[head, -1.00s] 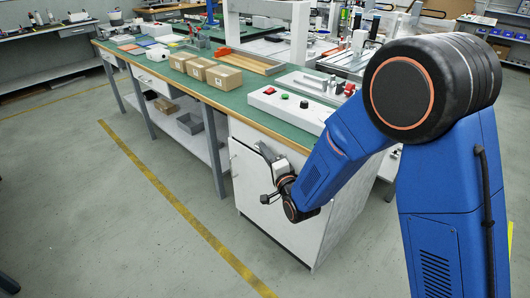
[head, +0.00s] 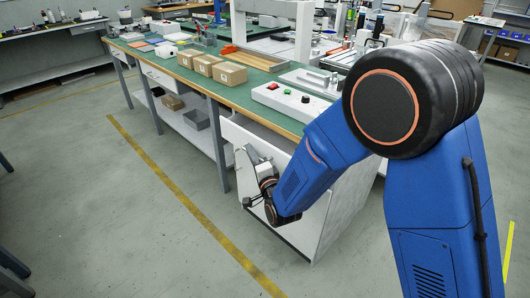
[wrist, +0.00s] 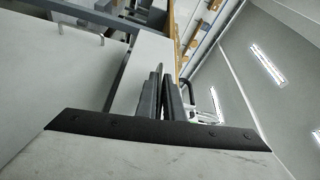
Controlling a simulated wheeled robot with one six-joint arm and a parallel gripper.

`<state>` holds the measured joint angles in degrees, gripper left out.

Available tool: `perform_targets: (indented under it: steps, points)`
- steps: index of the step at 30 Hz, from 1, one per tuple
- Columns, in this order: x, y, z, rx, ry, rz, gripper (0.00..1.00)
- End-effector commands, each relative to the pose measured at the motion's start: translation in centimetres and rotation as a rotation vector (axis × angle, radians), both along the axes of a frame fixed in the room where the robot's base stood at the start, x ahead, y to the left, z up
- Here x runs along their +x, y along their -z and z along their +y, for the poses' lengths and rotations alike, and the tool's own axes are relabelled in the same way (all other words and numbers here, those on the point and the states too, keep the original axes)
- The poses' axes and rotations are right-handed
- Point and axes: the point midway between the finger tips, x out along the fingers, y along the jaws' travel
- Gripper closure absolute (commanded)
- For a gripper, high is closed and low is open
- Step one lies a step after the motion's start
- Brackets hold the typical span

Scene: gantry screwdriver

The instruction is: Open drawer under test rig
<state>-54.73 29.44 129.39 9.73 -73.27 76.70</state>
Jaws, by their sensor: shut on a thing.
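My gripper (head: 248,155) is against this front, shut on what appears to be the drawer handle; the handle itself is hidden. In the wrist view my two dark fingers (wrist: 162,95) are close together beside pale panels. I cannot tell whether the drawer stands out from the cabinet.
The bench (head: 262,88) carries several cardboard boxes (head: 229,74), a wooden-edged tray and other tools. A grey bin (head: 196,118) sits on its lower shelf. The floor (head: 115,225) before the cabinet is open, with a yellow line (head: 195,213).

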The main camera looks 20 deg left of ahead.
Motion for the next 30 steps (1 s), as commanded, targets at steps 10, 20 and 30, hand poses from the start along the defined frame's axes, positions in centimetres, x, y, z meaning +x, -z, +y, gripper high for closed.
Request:
perform_targets:
  steps: [10,20,30]
  points:
    - [-9.0,0.2,4.2,-0.003,-0.005,0.003,1.0]
    - [-16.3,0.2,7.2,-0.002,-0.004,0.002,1.0]
    - [-20.1,0.2,8.7,-0.002,0.0,0.002,1.0]
